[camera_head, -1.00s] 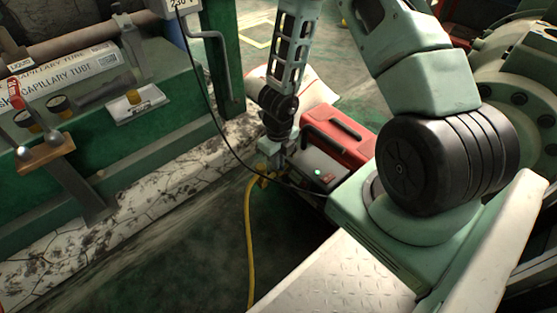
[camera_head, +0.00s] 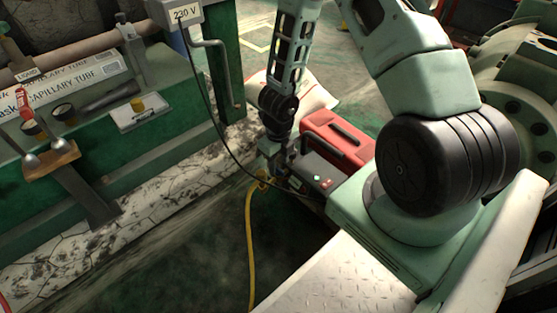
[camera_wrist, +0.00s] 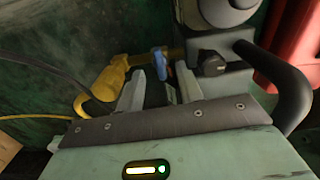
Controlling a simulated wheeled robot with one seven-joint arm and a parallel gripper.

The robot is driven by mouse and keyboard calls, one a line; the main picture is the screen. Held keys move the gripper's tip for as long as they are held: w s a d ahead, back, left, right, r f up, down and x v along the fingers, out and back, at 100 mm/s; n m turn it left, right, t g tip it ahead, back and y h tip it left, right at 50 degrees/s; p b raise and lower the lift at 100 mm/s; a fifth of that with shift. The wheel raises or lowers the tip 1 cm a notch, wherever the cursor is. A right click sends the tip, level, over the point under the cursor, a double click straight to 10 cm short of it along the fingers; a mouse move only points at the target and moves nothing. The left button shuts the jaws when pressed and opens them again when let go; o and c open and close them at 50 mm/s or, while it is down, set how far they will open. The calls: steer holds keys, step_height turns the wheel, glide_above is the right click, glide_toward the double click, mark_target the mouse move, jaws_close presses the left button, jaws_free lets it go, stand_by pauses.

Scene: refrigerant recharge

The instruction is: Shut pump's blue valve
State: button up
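The pump (camera_head: 338,142) is a red and dark grey unit on the floor beside my base, with small lit lights on its top. In the wrist view, its blue valve (camera_wrist: 159,60) is a small blue handle on a brass-coloured fitting. A yellow hose end (camera_wrist: 108,80) joins the fitting on the left. My gripper (camera_wrist: 160,88) is open, its two pale fingers apart, with the blue handle just beyond and between the fingertips. I cannot tell whether either finger touches it. In the head view, my gripper (camera_head: 268,168) is low beside the pump, and the valve is too small to make out.
The yellow hose (camera_head: 250,240) runs along the floor from the pump. A black cable (camera_head: 215,115) hangs from the 230 V box (camera_head: 180,14) toward the pump. The pump's black handle (camera_wrist: 292,95) is close on the right. A green bench (camera_head: 150,140) stands left.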

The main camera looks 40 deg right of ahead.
mark_target(279, 169)
step_height(279, 169, up, 7)
steer(key=p, duration=0.5)
steer(key=shift+f+p, duration=0.2)
steer(key=shift+p, duration=0.15)
